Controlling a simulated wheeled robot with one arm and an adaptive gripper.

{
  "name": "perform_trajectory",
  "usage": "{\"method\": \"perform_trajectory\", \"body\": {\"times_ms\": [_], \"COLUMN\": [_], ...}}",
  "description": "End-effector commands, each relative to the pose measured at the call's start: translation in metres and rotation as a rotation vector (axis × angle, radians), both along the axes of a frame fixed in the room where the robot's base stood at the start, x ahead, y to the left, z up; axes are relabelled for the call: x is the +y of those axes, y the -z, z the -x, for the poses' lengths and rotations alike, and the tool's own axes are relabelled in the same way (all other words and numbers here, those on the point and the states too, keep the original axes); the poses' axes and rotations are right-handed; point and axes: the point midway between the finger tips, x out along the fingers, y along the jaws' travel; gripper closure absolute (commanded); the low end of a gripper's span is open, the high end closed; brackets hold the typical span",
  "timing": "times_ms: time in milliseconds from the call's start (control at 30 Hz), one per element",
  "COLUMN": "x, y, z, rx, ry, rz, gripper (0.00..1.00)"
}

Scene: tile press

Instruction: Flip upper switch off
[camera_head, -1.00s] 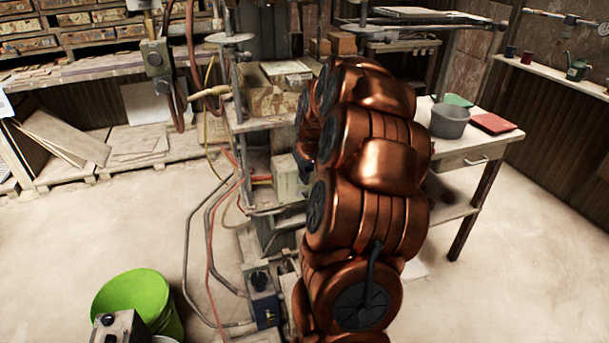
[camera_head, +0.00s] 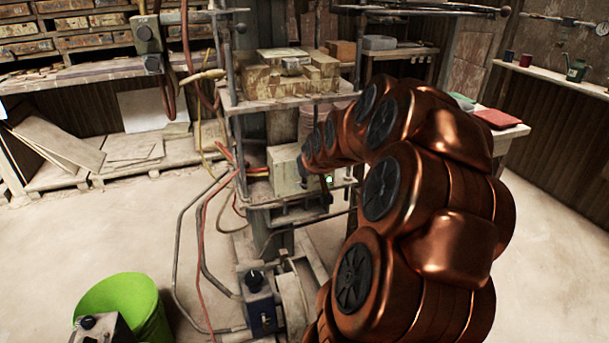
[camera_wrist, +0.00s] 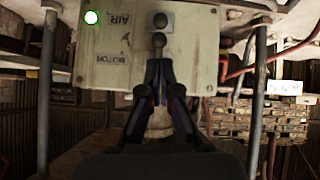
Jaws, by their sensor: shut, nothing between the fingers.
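A pale control box (camera_wrist: 120,45) fills the upper middle of the wrist view, its lettering, including "AIR", turned over. A small dark switch on a grey plate (camera_wrist: 166,23) is on its face, with a dark round knob (camera_wrist: 159,40) just below in the picture. I cannot tell whether the knob is part of that switch. A lit green lamp (camera_wrist: 91,17) is at the left. My gripper (camera_wrist: 159,62) is shut and empty, its tips close to the knob; contact is unclear. The head view shows the box (camera_head: 286,170) on the press, its switch face hidden.
Press posts (camera_wrist: 257,95) flank the box. The press shelf (camera_head: 290,99) above holds worn blocks. Hoses (camera_head: 176,240) run down its left side. A green bucket (camera_head: 125,300) stands on the floor at the lower left.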

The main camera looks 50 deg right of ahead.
Motion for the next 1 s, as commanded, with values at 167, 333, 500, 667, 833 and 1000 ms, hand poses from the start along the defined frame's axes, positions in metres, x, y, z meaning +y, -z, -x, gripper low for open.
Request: {"method": "perform_trajectory", "body": {"times_ms": [167,333,500,667,833,1000], "x": [0.000,-0.002,-0.005,-0.007,-0.007,-0.007], "y": [-0.002,-0.004,-0.007,-0.009,-0.009,-0.009], "z": [0.000,-0.003,-0.009,-0.012,-0.013,-0.013], "rx": [0.001,0.000,0.000,0.001,0.002,0.001], "ry": [0.000,0.000,-0.001,0.000,0.000,0.000], "rz": [0.000,0.000,0.001,0.000,-0.001,0.000], "gripper": [1.00,1.00,1.00,1.00,1.00,1.00]}}
